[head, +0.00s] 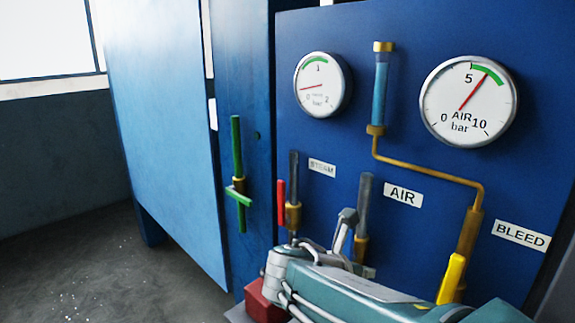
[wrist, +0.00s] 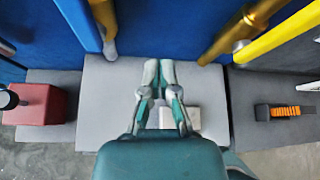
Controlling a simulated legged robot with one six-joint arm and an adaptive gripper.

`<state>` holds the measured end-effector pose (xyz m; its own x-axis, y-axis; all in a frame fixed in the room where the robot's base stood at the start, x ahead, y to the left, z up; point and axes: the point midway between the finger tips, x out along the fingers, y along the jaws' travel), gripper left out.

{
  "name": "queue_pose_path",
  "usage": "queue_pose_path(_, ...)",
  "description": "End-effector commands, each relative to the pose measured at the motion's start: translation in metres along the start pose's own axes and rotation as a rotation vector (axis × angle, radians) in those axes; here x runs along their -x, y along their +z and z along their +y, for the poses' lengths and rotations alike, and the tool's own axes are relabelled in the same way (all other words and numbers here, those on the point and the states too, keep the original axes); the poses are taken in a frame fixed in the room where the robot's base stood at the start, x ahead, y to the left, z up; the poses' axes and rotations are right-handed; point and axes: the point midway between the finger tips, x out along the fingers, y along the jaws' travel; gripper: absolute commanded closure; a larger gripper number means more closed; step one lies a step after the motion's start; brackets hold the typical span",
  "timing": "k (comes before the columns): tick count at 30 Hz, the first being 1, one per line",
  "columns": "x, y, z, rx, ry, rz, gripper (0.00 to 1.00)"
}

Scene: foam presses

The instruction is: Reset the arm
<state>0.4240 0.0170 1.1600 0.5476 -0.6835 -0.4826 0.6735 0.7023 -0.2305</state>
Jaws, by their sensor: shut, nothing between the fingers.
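My arm reaches in from the lower right of the head view, with my gripper (head: 345,228) in front of the blue press panel (head: 300,120). In the wrist view my gripper (wrist: 158,80) points at the panel above a grey ledge (wrist: 100,100). Its fingers are shut with nothing between them. It is apart from the brass pipes and the valve handles. In the head view my arm partly hides the lower ends of the AIR and BLEED valves.
Handles are green (head: 239,190), red (head: 281,203) and yellow (head: 452,280). Two gauges, a small one (head: 323,84) and an AIR one (head: 468,101), flank a sight glass (head: 380,90). A red block (wrist: 42,104) and a black-orange item (wrist: 285,112) lie beside the ledge. Floor (head: 80,260) at left is clear.

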Motion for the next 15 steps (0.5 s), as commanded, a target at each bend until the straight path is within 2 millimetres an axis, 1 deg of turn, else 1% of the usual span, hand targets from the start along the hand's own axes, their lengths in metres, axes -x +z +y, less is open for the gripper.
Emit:
queue_pose_path(1,-0.002,-0.008,-0.02,-0.158,-0.009,0.069,1.0)
queue_pose_path(3,-0.004,-0.025,-0.041,-0.396,-0.027,0.172,1.0)
queue_pose_path(5,-0.003,-0.038,-0.057,-0.602,-0.05,0.256,1.0)
queue_pose_path(6,-0.001,-0.047,-0.067,-0.741,-0.069,0.309,1.0)
queue_pose_path(8,0.002,-0.061,-0.08,-0.951,-0.103,0.388,1.0)
queue_pose_path(9,0.005,-0.07,-0.087,-1.093,-0.131,0.439,1.0)
queue_pose_path(11,0.011,-0.082,-0.097,-1.305,-0.177,0.514,1.0)
queue_pose_path(12,0.015,-0.089,-0.102,-1.447,-0.21,0.563,1.0)
queue_pose_path(14,0.022,-0.1,-0.108,-1.659,-0.267,0.635,1.0)
queue_pose_path(15,0.027,-0.106,-0.112,-1.799,-0.309,0.682,1.0)
